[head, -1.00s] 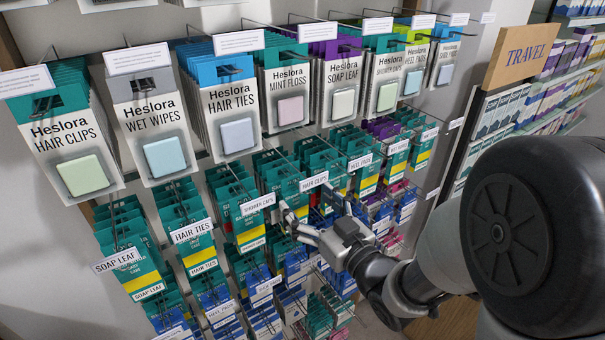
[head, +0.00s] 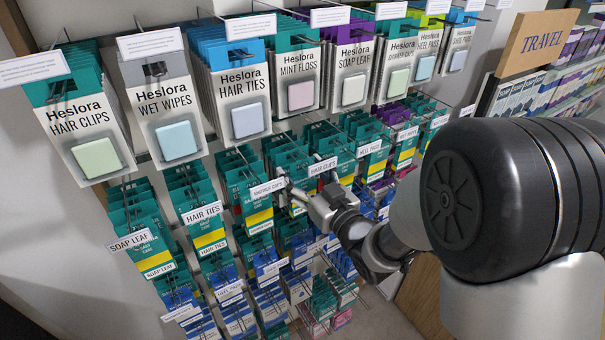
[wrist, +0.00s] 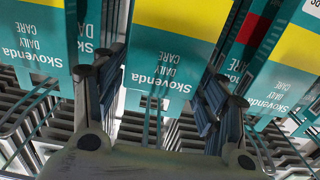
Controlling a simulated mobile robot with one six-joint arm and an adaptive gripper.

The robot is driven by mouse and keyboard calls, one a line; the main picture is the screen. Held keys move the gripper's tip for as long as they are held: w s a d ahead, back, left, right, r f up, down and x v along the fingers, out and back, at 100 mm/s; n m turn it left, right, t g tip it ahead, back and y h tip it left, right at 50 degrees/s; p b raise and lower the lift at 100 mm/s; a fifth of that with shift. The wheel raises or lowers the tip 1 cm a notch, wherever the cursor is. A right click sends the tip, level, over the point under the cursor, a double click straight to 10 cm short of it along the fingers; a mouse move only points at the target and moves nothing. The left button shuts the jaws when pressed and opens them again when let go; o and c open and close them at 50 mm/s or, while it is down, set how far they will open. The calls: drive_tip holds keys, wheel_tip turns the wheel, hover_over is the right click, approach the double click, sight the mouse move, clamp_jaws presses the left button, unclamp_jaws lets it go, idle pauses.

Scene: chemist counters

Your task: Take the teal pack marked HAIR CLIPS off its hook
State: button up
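Teal packs with yellow bands hang in the middle row of the rack. The HAIR CLIPS label (head: 322,167) is on a hook in that row, right of the SHOWER CAPS label (head: 268,187). My gripper (head: 300,197) is just below and between these labels, partly hiding the packs behind it. In the wrist view my gripper (wrist: 158,92) is open, one finger on each side of a teal Skovenda pack (wrist: 165,68), whose lettering is upside down. Its product name is not readable there. I cannot tell whether the fingers touch it.
A white and teal Heslora HAIR CLIPS pack (head: 80,125) hangs in the top row at far left. Neighbouring teal packs (wrist: 40,38) hang close on both sides of the fingers. Wire hooks stick out all around. The TRAVEL shelf (head: 537,42) stands at right.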

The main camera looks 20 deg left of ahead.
drive_tip(key=c, duration=0.8)
drive_tip(key=shift+o, duration=0.2)
drive_tip(key=shift+r, duration=0.2)
drive_tip(key=shift+r, duration=0.25)
drive_tip(key=shift+b, duration=0.55)
drive_tip(key=shift+s+d, duration=0.1)
drive_tip(key=b+v, duration=0.2)
drive_tip(key=v, duration=0.5)
drive_tip(key=shift+s+d, duration=0.2)
drive_tip(key=shift+d, duration=0.1)
idle(1.1)
idle(0.4)
